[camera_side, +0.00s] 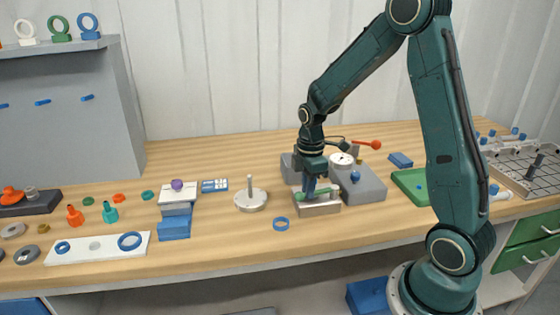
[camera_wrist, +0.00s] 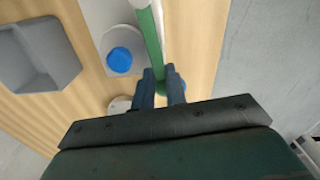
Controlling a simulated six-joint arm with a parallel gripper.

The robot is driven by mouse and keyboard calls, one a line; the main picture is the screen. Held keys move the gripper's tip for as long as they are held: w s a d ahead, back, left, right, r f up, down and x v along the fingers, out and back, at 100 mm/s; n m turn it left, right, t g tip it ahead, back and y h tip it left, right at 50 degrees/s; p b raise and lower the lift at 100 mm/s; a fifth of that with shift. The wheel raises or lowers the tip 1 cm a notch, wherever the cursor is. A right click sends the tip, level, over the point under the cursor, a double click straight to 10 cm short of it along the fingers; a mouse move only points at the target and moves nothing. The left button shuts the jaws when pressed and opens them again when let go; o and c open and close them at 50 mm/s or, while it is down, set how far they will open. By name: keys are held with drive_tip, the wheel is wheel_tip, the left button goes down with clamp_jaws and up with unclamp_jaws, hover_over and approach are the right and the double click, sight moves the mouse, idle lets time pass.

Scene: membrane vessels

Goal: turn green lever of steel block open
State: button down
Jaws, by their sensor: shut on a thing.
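The steel block (camera_side: 318,210) sits on the wooden bench below my gripper, with the green lever (camera_side: 322,194) along its top. My gripper (camera_side: 309,194) points straight down at the lever. In the wrist view the green lever (camera_wrist: 152,38) runs from the top edge down to between my two blue fingers (camera_wrist: 162,82). The fingers are shut on the lever near its lower end. The lever's far end and part of the block are hidden.
A grey block with a white gauge (camera_side: 342,160) and a blue knob (camera_side: 355,177) stands just behind. A blue ring (camera_side: 279,224) lies in front left, and a round plate with a post (camera_side: 250,199) stands left. A green tray (camera_side: 412,187) is at right.

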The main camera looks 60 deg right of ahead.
drive_tip(key=s+n, duration=1)
drive_tip(key=n, duration=0.6)
drive_tip(key=shift+s+d+n, duration=0.3)
drive_tip(key=shift+d, duration=0.15)
drive_tip(key=c, duration=1.4)
unclamp_jaws()
drive_tip(key=shift+c, duration=0.2)
drive_tip(key=shift+r, duration=0.1)
wheel_tip(320, 180, up, 14)
